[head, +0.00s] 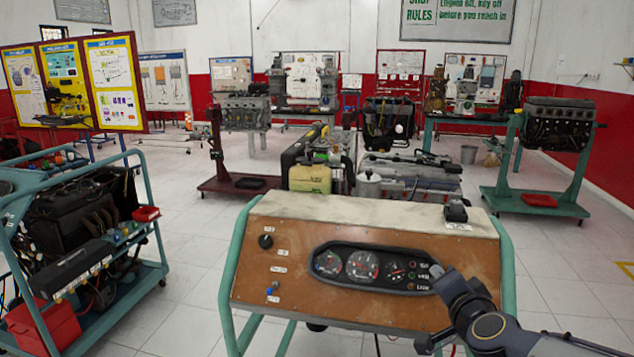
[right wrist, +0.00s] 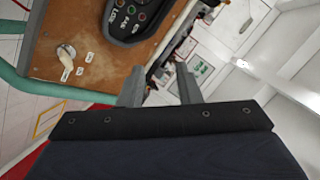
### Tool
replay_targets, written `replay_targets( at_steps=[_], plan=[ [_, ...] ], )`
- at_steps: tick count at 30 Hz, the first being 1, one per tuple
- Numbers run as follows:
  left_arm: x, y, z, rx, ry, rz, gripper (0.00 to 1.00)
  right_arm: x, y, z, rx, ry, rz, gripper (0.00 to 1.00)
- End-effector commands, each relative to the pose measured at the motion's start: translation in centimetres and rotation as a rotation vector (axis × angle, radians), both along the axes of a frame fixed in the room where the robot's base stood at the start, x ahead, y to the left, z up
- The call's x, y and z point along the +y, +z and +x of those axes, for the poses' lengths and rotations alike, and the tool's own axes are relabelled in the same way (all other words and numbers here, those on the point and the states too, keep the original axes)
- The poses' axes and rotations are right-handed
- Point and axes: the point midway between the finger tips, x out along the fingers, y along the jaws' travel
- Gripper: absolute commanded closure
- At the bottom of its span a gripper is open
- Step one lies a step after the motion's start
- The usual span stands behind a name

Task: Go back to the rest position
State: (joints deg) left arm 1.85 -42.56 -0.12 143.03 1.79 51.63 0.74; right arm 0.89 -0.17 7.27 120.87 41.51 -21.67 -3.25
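The engine trainer's brown control panel (head: 300,292) stands in front of me in a teal frame, with a gauge cluster (head: 362,266), a black knob (head: 265,241) and a blue-tipped toggle switch (head: 273,288). My right gripper (head: 438,271) is in front of the panel's right part, just right of the gauges, and hides some of the panel. In the right wrist view, my right gripper's fingers (right wrist: 160,90) are apart with nothing between them. That view also shows a light-coloured switch or key (right wrist: 66,52) on the panel, clear of the fingers. My left gripper is not in view.
A teal engine stand (head: 150,235) with a red box is at the left. A small black object (head: 456,211) lies on the panel's top. Engines on stands, including one at the right (head: 556,125), are behind. Tiled floor is clear at the right.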

Motion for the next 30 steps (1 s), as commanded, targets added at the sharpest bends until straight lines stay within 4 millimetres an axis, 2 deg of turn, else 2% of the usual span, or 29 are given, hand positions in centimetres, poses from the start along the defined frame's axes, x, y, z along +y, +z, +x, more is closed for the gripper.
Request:
replay_targets(
  at_steps=[1, 3, 5, 6, 9, 12, 15, 19, 30],
  plan=[
    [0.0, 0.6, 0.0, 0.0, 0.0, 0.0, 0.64, 1.0, 1.1, -2.7, 0.021, 0.109, -0.033, 0.69],
    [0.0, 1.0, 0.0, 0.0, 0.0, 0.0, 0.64, 2.7, 0.8, -6.6, 0.084, 0.262, -0.089, 0.69],
    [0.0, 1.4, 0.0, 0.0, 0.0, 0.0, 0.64, 3.7, -0.1, -10.4, 0.159, 0.379, -0.139, 0.69],
    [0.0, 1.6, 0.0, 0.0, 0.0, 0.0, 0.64, 4.2, -1.1, -13.0, 0.215, 0.448, -0.173, 0.69],
    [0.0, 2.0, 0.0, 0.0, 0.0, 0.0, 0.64, 4.7, -3.8, -19.2, 0.365, 0.581, -0.249, 0.69],
    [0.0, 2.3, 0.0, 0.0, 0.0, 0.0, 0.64, 4.5, -6.1, -24.0, 0.494, 0.659, -0.301, 0.69],
    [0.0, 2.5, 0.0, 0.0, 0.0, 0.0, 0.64, 4.1, -7.8, -27.0, 0.585, 0.702, -0.331, 0.69],
    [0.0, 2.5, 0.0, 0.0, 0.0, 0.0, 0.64, 3.9, -8.7, -28.8, 0.642, 0.724, -0.348, 0.69],
    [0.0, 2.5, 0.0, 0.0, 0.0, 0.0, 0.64, 3.9, -8.8, -28.9, 0.646, 0.726, -0.348, 0.69]
  ],
)
